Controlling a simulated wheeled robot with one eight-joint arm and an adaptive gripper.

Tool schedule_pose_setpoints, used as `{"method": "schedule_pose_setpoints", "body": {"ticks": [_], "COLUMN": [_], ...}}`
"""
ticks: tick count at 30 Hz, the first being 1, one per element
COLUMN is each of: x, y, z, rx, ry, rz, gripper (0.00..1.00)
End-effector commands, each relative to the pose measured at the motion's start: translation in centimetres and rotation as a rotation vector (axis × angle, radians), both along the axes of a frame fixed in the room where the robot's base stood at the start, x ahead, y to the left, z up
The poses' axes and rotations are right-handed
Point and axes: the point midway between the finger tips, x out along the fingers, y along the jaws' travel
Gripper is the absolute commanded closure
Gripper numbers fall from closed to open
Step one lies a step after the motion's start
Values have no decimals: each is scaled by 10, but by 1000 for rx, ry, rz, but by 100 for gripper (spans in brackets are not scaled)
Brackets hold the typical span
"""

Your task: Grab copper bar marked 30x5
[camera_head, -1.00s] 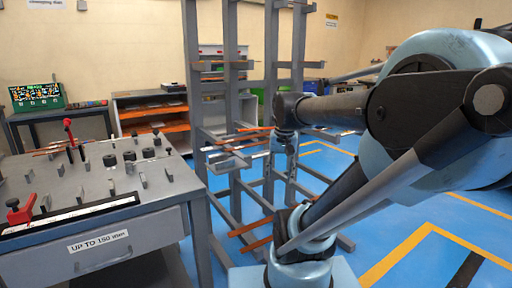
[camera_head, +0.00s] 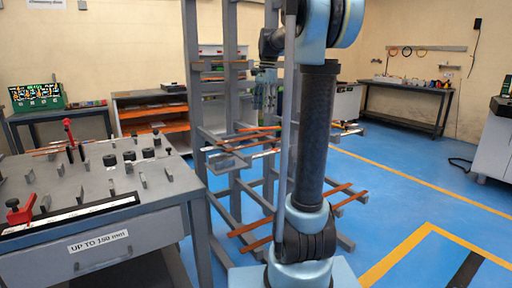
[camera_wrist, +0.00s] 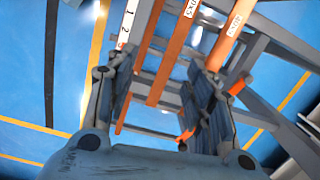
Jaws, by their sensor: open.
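In the wrist view my gripper (camera_wrist: 160,80) is open and empty, its two fingers apart above the rack's bars. A copper bar (camera_wrist: 174,55) with a white label runs between the fingers in the picture. A second labelled copper bar (camera_wrist: 222,48) runs by the right finger, and a narrower copper bar (camera_wrist: 147,35) lies left of the middle one. Both labels seem to end in "X5"; I cannot tell which says 30x5. In the head view my gripper (camera_head: 266,92) hangs pointing down at the rack, partly behind my arm. Copper bars (camera_head: 258,128) lie on the rack's arms below it.
The grey rack (camera_head: 195,100) has tall uprights and several horizontal arms, with more copper bars (camera_head: 250,227) lower down. The bending table (camera_head: 110,205) stands at left. A pale bar with printed numbers (camera_wrist: 130,20) lies beside the copper bars. The blue floor at right is clear.

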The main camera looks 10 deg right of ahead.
Motion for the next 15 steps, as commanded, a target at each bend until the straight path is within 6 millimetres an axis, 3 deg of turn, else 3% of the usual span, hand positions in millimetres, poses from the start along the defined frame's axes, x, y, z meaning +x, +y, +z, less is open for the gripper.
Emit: {"method": "schedule_pose_setpoints", "body": {"ticks": [3, 6, 11, 15], "x": [27, 40, 49, 48], "y": [2, 3, 4, 6], "z": [7, 11, 10, -6], "rx": [5, 7, 8, 7], "ry": [20, 33, 41, 42], "rz": [-65, -103, -128, -129], "gripper": [52, 52, 52, 52]}}
